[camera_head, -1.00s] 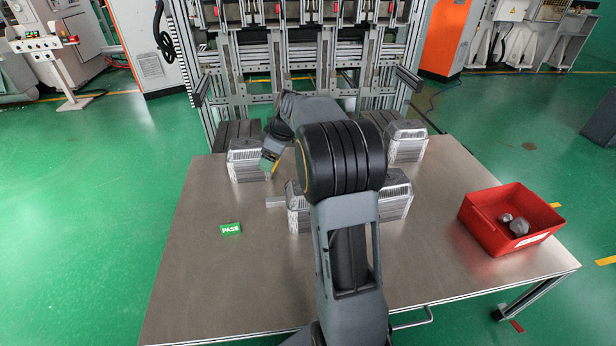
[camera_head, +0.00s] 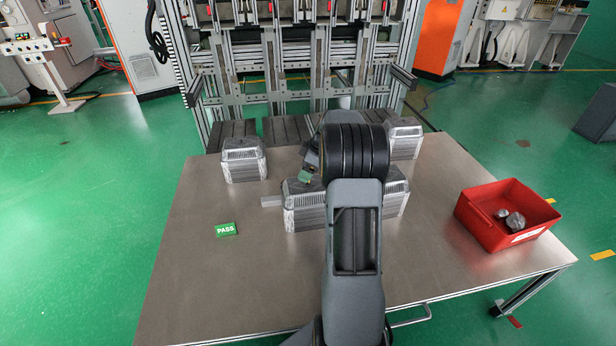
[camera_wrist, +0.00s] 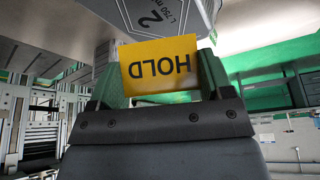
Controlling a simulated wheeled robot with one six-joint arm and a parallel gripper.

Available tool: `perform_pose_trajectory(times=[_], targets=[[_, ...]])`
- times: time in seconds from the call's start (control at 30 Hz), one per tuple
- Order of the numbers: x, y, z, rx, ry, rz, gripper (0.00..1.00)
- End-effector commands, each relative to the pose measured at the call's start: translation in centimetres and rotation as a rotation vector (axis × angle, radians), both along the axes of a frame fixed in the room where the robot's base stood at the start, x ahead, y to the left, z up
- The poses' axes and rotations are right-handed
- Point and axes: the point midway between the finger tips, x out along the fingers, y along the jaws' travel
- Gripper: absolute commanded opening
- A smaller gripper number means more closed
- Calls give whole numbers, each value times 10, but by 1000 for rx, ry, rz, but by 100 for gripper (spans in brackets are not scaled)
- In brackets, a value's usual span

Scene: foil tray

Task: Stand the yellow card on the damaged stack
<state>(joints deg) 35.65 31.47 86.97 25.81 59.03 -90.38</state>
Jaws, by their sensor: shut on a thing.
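The yellow card, printed HOLD (camera_wrist: 160,66), is held between the green fingers of my gripper (camera_wrist: 158,82) and appears upside down in the wrist view. In the head view my gripper (camera_head: 306,176) is partly hidden by my arm, above or behind the middle-left foil tray stack (camera_head: 304,212). Other silver stacks stand at the rear left (camera_head: 244,160), middle right (camera_head: 396,196) and rear right (camera_head: 405,138). In the wrist view a grey surface with a printed label (camera_wrist: 150,18) lies just beyond the card. I cannot tell which stack is damaged.
A green PASS card (camera_head: 226,230) stands on the table (camera_head: 200,290) at the left. A red bin (camera_head: 480,225) with crumpled pieces is at the right. The front left table is clear.

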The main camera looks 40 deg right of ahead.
Motion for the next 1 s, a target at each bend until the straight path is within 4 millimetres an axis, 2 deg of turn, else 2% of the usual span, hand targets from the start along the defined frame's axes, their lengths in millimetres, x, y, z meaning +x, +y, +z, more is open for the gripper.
perform_pose_trajectory(times=[0.2,0.63,0.67,0.9,1.0], targets=[[-1,-2,-30,2,3,0,52],[-1,-2,-37,0,2,-1,52],[0,-2,-35,1,1,-1,76],[-1,-2,-35,0,2,-1,99],[-1,-2,-35,0,2,-1,99]])
